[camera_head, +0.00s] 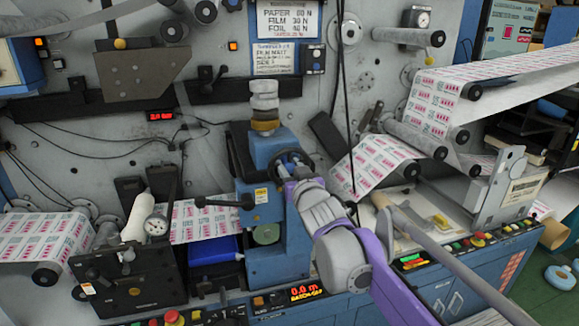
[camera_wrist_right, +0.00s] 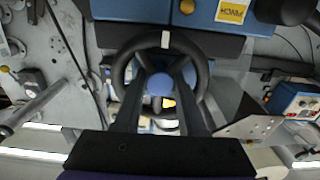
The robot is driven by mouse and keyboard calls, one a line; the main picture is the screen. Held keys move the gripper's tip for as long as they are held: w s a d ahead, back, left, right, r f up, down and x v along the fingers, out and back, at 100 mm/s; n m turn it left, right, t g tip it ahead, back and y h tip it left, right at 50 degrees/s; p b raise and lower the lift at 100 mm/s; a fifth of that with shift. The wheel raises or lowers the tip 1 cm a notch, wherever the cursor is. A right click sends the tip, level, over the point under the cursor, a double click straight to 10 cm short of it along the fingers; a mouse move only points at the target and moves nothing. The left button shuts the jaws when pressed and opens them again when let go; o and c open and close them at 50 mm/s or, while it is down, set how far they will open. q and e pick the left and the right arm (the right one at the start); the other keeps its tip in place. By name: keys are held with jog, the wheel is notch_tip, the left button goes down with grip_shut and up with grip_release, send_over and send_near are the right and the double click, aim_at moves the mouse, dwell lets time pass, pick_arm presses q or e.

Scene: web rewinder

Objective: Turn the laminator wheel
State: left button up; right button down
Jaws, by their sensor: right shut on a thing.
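The laminator wheel is a black handwheel (camera_head: 296,154) on the front of the blue laminator unit (camera_head: 278,262). In the right wrist view its dark round rim (camera_wrist_right: 119,76) surrounds a blue hub, with a white mark at the top of the rim. My right gripper (camera_head: 287,174) reaches it from below right and partly covers it in the head view. In the wrist view its two dark fingers (camera_wrist_right: 162,68) extend over the wheel on either side of the hub, shut on the wheel. The exact contact is hard to see. My left gripper is out of view.
A black lever (camera_head: 222,202) sticks out left of the wheel. Printed web (camera_head: 375,165) runs over rollers at right. A long grey bar (camera_head: 450,265) slants at lower right. Buttons line the front panel (camera_head: 415,262).

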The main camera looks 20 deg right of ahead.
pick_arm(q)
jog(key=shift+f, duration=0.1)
pick_arm(e)
jog(key=shift+f+m+b, duration=0.15)
jog(key=shift+m+b, duration=0.4)
jog(key=shift+m, duration=0.15)
jog(key=shift+m+b, duration=0.75)
jog(key=shift+m, duration=0.35)
jog(key=shift+m+b, duration=0.5)
jog(key=shift+m, duration=0.7)
pick_arm(q)
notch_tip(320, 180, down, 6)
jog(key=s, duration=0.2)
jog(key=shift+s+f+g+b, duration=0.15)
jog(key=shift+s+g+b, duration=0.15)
jog(key=shift+b, duration=0.15)
pick_arm(e)
jog(key=shift+d+m, duration=0.1)
jog(key=shift+m, duration=1.3)
jog(key=c, duration=0.8)
grip_release()
